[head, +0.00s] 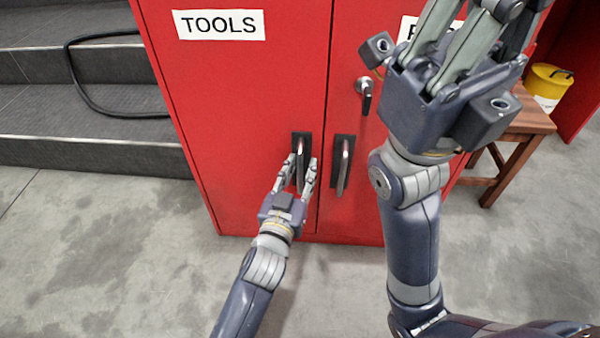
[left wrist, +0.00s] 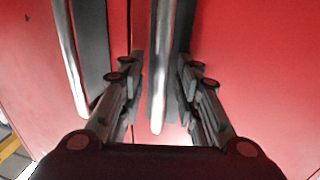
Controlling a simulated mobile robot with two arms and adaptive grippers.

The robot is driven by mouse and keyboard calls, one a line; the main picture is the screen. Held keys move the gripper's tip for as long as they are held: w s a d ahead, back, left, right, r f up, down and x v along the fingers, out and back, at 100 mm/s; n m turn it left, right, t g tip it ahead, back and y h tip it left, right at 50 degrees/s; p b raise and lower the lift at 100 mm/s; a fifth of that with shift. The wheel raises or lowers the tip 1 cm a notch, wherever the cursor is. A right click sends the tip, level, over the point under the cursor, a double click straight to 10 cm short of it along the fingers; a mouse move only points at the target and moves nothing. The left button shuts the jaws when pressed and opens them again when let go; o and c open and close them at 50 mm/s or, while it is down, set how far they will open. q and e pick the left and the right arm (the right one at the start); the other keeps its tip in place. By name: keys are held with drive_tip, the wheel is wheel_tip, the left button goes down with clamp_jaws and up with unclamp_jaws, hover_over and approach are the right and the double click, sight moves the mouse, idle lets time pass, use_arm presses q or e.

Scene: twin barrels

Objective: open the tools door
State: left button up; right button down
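The tools door (head: 240,90) is the left door of a red cabinet, marked by a white TOOLS label (head: 219,25). It sits flush with the door beside it. Its upright bar handle (head: 301,150) is on a dark plate near the door's right edge. My left gripper (head: 298,172) is open, with its fingers on either side of this handle. In the left wrist view the handle (left wrist: 161,70) runs between the fingers, with a gap showing. My right gripper (head: 485,20) is raised at the upper right, empty as far as visible, its fingertips cut off by the frame.
A wooden stool (head: 530,118) stands right. Grey steps (head: 90,150) with a black hose (head: 85,95) lie left.

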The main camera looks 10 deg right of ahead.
use_arm(q)
clamp_jaws()
